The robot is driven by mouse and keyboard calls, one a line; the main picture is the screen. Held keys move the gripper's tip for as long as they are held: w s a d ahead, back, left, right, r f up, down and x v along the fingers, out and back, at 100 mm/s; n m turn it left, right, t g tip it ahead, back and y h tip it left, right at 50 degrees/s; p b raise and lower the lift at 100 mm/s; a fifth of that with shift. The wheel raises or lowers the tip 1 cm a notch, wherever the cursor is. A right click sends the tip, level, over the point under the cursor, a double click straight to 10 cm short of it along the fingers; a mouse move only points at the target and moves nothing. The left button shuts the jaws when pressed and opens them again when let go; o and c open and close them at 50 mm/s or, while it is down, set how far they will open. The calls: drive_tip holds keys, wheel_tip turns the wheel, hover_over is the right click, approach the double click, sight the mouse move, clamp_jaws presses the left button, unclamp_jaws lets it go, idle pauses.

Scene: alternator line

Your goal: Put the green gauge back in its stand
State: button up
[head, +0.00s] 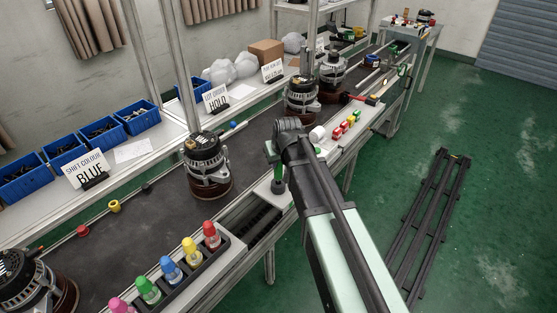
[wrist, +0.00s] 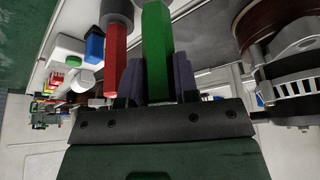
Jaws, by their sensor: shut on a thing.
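The green gauge is a long green bar that stands up between my gripper's two dark fingers (wrist: 158,88) in the wrist view, where the green gauge (wrist: 157,45) fills the middle. My gripper is shut on it. In the head view a small green part of it shows under my wrist, above a pale plate (head: 266,190) at the bench's front edge. A red bar (wrist: 115,65) with a grey round end and a blue block (wrist: 95,46) are left of the green gauge in the wrist view. I cannot make out the stand clearly; my arm covers part of that area.
An alternator (head: 207,165) stands on the dark conveyor left of my gripper. Coloured bottles sit in a dark rack (head: 222,247) at the near edge. A white roll (head: 318,133) and small coloured blocks (head: 345,125) lie beyond my wrist. The green floor at right holds a black rail frame (head: 432,220).

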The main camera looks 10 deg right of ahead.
drive_tip(key=shift+f+b, duration=1)
drive_tip(key=shift+f, duration=0.1)
idle(1.1)
drive_tip(key=o, duration=0.9)
drive_tip(key=p+v, duration=1)
drive_tip(key=v, duration=0.1)
drive_tip(key=shift+f, duration=0.1)
